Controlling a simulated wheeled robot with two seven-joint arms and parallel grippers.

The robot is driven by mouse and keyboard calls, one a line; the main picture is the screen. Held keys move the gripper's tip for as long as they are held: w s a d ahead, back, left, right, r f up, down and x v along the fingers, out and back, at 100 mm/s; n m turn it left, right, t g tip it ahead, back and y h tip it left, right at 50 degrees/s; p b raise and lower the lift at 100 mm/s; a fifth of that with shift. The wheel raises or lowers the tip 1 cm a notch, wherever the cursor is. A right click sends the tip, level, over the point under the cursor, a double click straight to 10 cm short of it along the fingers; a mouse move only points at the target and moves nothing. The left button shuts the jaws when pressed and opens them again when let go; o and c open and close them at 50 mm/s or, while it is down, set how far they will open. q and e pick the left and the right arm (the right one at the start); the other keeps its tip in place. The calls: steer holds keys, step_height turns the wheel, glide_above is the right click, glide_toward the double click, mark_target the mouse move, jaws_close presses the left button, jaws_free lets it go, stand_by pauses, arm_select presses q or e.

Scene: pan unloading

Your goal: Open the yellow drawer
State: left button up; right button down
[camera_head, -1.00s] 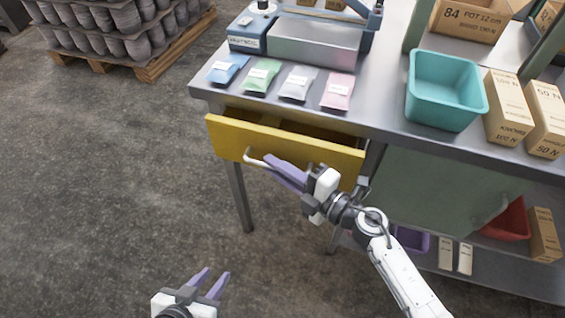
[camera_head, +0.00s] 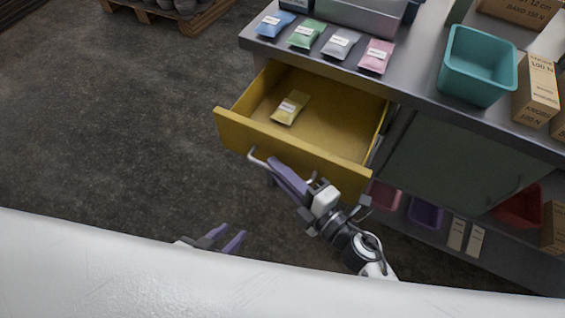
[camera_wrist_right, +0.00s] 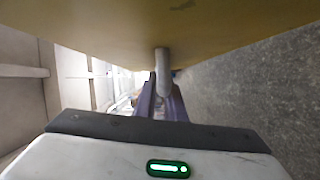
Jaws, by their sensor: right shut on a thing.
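The yellow drawer (camera_head: 275,143) stands pulled out from under the metal table, its inside showing. A yellow packet (camera_head: 291,107) lies in it toward the left. My right gripper (camera_head: 273,168) is at the drawer's front, shut on the white bar handle (camera_head: 257,158). In the right wrist view the handle (camera_wrist_right: 163,75) runs between the purple fingers (camera_wrist_right: 163,98), under the yellow front (camera_wrist_right: 190,30). My left gripper (camera_head: 222,238) is low in the head view, apart from the drawer, with its two purple fingers spread and nothing between them.
On the metal tabletop (camera_head: 415,75) are several coloured packets, a teal bin (camera_head: 478,65) and cardboard boxes (camera_head: 537,90). A green cabinet panel (camera_head: 440,160) is right of the drawer. Bins and boxes sit on a low shelf.

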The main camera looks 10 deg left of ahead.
arm_select(q)
steer(key=shift+s+f, duration=0.1)
steer(key=shift+s, duration=0.05)
arm_select(e)
steer(key=c, duration=1.8)
jaws_free()
steer(key=shift+c, duration=0.2)
arm_select(q)
steer(key=shift+s+f, duration=0.15)
steer(key=shift+s, duration=0.05)
steer(key=shift+f+b, duration=0.4)
arm_select(e)
steer(key=f+v, duration=0.1)
steer(key=v, duration=0.9)
steer(key=shift+d+r, duration=0.2)
steer(key=shift+r, duration=0.3)
steer(key=shift+s, duration=0.2)
